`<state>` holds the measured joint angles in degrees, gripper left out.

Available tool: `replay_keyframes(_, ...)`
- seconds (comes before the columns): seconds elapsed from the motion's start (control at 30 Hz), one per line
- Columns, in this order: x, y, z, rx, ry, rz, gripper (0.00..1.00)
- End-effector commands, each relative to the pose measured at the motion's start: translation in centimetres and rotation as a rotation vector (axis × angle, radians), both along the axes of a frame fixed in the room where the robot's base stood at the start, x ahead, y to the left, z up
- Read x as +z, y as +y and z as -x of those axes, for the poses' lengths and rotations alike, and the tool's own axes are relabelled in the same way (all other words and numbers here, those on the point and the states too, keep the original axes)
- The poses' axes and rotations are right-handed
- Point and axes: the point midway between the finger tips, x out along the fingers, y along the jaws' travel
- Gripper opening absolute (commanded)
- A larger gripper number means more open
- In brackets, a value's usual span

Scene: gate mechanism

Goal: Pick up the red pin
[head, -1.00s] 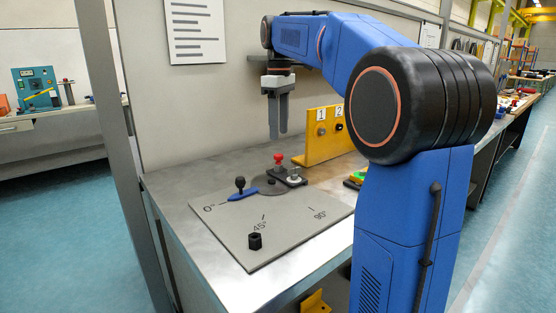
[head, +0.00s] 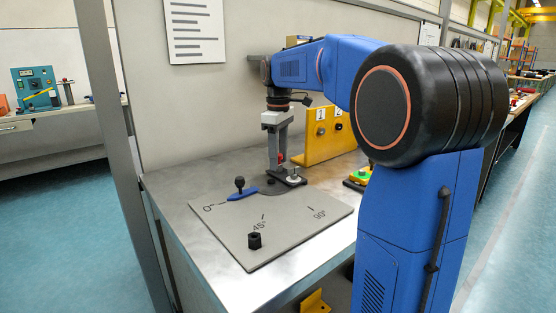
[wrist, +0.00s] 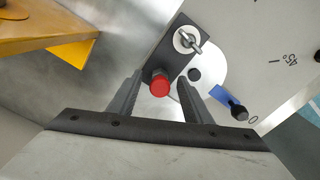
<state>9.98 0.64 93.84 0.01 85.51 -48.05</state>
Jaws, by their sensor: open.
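The red pin (wrist: 159,86) shows its round red head in the wrist view, between the two fingers of my gripper (wrist: 157,92). It stands at the end of a dark block (wrist: 172,62) that also carries a silver key-like knob (wrist: 188,40). In the head view my gripper (head: 277,165) points down around the pin, and only a bit of red (head: 281,157) shows beside a finger. My gripper is open, with gaps between the fingers and the pin head.
A grey plate with angle marks (head: 290,228) holds a blue lever with a black knob (head: 241,190) and a black hex post (head: 255,240). A yellow bracket (head: 318,146) with numbered tags stands behind to the right. A green button box (head: 360,175) sits right of the plate.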

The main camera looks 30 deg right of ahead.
Motion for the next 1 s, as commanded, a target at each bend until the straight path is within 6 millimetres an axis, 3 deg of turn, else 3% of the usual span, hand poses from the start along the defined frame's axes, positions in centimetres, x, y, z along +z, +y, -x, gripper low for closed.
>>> replay_keyframes(0.13, 0.0, 0.0, 0.0, 0.0, 0.0, 0.0, 0.45)
replay_keyframes(0.33, 0.0, 0.0, 0.0, 0.0, 0.0, 0.0, 0.0)
replay_keyframes(0.67, 0.4, 0.0, 0.0, 0.0, -0.001, 0.0, 0.0)
replay_keyframes(1.0, 5.6, 0.0, -0.1, 0.0, -0.003, 0.0, 0.0)
